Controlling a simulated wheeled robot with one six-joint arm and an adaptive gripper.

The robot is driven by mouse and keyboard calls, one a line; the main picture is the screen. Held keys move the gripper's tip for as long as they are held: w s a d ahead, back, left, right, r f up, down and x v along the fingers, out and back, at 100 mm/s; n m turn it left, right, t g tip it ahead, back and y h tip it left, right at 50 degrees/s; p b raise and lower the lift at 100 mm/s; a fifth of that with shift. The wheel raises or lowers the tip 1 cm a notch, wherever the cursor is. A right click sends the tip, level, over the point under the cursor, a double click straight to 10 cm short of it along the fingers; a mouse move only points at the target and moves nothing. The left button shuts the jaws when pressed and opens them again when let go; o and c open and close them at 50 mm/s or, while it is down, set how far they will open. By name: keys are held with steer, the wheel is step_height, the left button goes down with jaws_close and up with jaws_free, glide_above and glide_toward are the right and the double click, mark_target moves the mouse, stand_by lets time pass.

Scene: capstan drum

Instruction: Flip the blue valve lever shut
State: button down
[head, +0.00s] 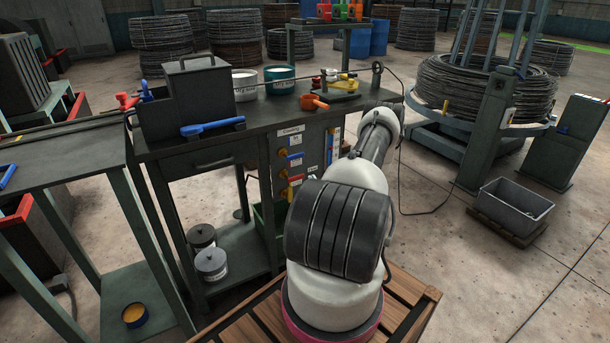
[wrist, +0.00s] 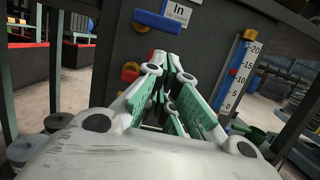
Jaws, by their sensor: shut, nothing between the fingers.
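The blue valve lever (wrist: 172,22) lies about level across the dark panel, near the top of the wrist view, beside a white "In" label (wrist: 178,10). It also shows as a small blue bar (head: 294,156) on the cabinet front in the head view. My gripper (wrist: 172,62) is shut and empty, its fingers pointing at the panel below the blue lever. I cannot tell whether the fingertips touch the panel. An orange-yellow valve part (wrist: 130,72) with red on it sits left of the fingertips, partly hidden. In the head view my arm hides the gripper.
A scale gauge (wrist: 238,78) stands on the panel's right side. In the head view a red lever (head: 296,179) is below the blue one. The bench top (head: 250,125) above carries cans, a blue-handled tool and an orange item.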

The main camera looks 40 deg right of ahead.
mark_target(294, 155)
steer(key=x, duration=0.9)
steer(key=shift+w, duration=0.2)
steer(key=shift+d, duration=0.1)
